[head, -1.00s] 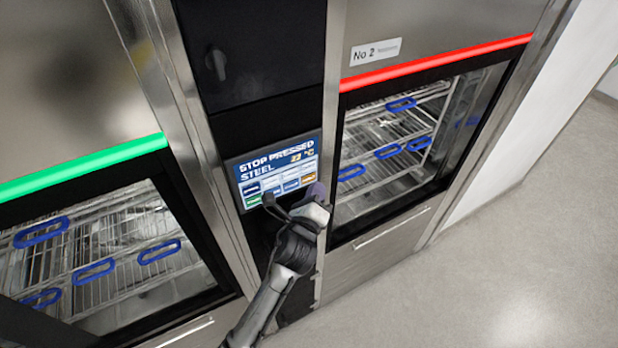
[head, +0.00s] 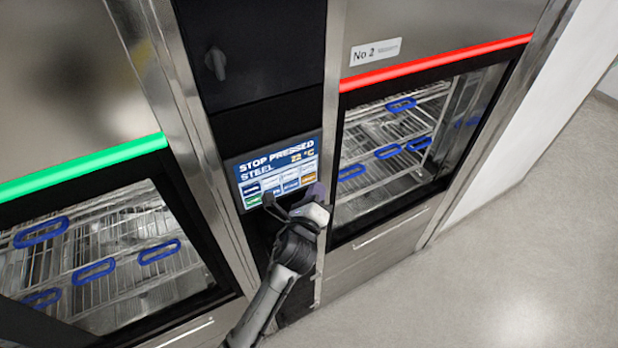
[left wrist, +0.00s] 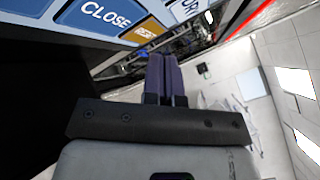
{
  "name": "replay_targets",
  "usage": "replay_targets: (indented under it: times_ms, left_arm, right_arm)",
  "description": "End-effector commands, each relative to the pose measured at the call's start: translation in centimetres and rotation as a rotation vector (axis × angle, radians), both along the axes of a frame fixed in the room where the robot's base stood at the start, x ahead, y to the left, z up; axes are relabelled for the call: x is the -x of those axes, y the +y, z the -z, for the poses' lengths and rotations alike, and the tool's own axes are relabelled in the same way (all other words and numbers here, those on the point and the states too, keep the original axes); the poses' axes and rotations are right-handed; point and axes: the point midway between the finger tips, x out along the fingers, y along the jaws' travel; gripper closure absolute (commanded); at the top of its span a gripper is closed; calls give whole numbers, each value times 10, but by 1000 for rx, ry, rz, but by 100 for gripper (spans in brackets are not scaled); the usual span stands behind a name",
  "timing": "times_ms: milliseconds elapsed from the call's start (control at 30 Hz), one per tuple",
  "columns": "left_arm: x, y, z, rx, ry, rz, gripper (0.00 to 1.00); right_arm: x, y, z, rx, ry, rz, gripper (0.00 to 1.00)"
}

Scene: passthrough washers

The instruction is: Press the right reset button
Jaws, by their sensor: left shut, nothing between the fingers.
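The touch panel (head: 277,160) sits between the two washers and reads "STOP PRESSED" and "STEEL". The orange reset button (head: 310,177) is at its lower right and also shows in the left wrist view (left wrist: 146,33), beside a blue CLOSE button (left wrist: 106,14). My left gripper (head: 317,191) is shut and empty, its purple fingertips just below the orange button. In the left wrist view the closed fingers (left wrist: 165,62) point upward, right of and below the button. Whether they touch the panel cannot be told. My right gripper is not in view.
The right washer (head: 390,150), marked No 2, has a red light bar (head: 437,62). The left washer has a green light bar (head: 80,168). Both hold wire racks with blue handles behind glass. Open floor (head: 500,270) lies at the right.

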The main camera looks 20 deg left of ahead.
Motion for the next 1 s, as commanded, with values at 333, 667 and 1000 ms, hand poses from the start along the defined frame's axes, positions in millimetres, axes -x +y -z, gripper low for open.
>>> replay_targets:
  times_ms: [333, 667, 1000]
  left_arm:
    - [-3, 4, -1, -1, 0, 0, 100]
    - [-5, 7, 0, 0, 0, 0, 100]
    - [-6, 8, 0, -1, 0, 0, 100]
  right_arm:
    - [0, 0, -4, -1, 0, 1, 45]
    - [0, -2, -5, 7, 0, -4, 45]
    - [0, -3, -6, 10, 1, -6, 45]
